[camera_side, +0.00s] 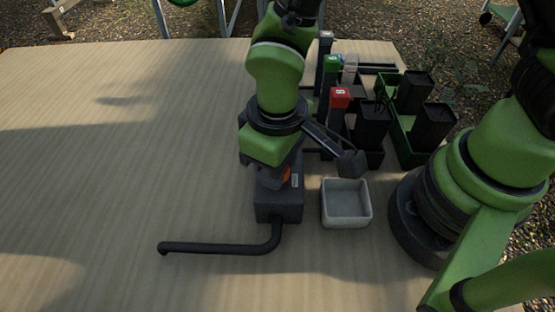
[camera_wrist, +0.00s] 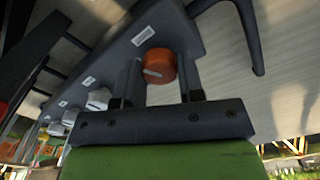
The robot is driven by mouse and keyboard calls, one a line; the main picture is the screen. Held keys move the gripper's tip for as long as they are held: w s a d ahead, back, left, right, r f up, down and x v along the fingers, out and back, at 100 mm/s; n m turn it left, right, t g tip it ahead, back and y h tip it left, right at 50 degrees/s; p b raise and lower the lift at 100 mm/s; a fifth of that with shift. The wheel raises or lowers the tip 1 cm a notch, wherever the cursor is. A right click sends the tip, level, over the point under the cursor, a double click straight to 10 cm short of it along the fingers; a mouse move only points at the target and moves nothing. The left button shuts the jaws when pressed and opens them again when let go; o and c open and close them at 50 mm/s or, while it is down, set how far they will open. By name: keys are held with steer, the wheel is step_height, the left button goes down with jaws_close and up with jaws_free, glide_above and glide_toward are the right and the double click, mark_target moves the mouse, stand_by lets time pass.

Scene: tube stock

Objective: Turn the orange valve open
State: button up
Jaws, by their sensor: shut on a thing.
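The orange valve (camera_wrist: 159,67) is a round knob with a pale mark on its face, set on a dark grey block. In the wrist view it sits between the two fingers of my gripper (camera_wrist: 160,70), which is shut on it. In the side view only a sliver of the orange valve (camera_side: 286,174) shows below my gripper (camera_side: 278,180); the wrist hides the rest. The dark valve block (camera_side: 279,206) stands on the table, and a black pipe (camera_side: 220,248) runs from its front and bends left.
A pale grey square bin (camera_side: 345,222) stands just right of the block. Behind it are black tubes, one with a red cap (camera_side: 340,97) and one with a green cap (camera_side: 332,65), and a green crate (camera_side: 406,148). White knobs (camera_wrist: 98,99) line the block. The left table is clear.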

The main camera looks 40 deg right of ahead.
steer(key=n, duration=1.2)
steer(key=shift+n, duration=0.3)
stand_by(0.3)
steer(key=o, duration=0.9)
step_height(320, 180, up, 10)
steer(key=shift+d+r, duration=0.1)
